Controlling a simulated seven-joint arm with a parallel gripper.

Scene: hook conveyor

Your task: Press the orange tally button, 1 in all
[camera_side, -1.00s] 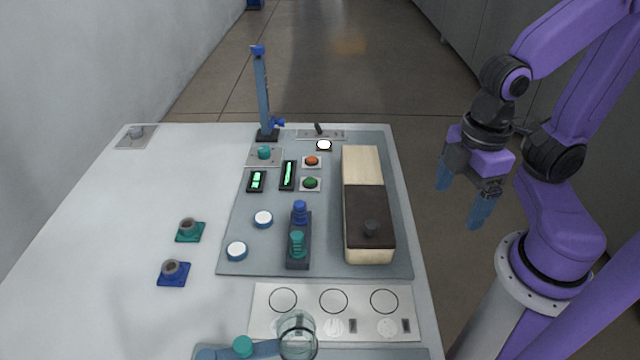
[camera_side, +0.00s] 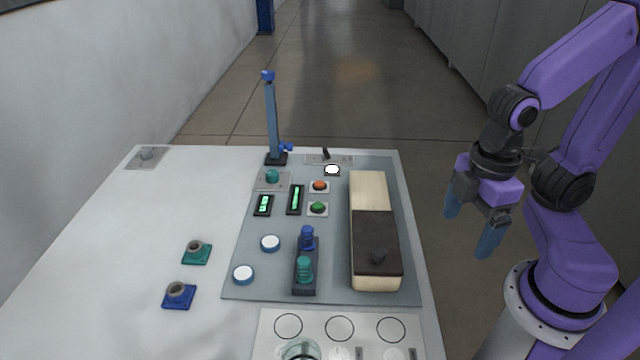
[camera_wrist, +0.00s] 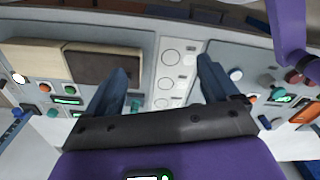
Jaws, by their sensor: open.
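The orange button (camera_side: 319,185) sits on a small pale plate near the far end of the grey panel, just beyond a green button (camera_side: 318,208). Nothing covers it in the side view. In the wrist view a small orange button (camera_wrist: 44,87) shows at the far left, beside the pale end of a box. My gripper (camera_side: 470,222) is open and empty, fingers pointing down, raised off to the right of the table and well apart from the button. Its two fingers (camera_wrist: 165,80) also show spread in the wrist view.
Green-lit displays (camera_side: 264,205) lie left of the buttons. A tall blue post (camera_side: 272,120) stands at the back. The left table is mostly clear.

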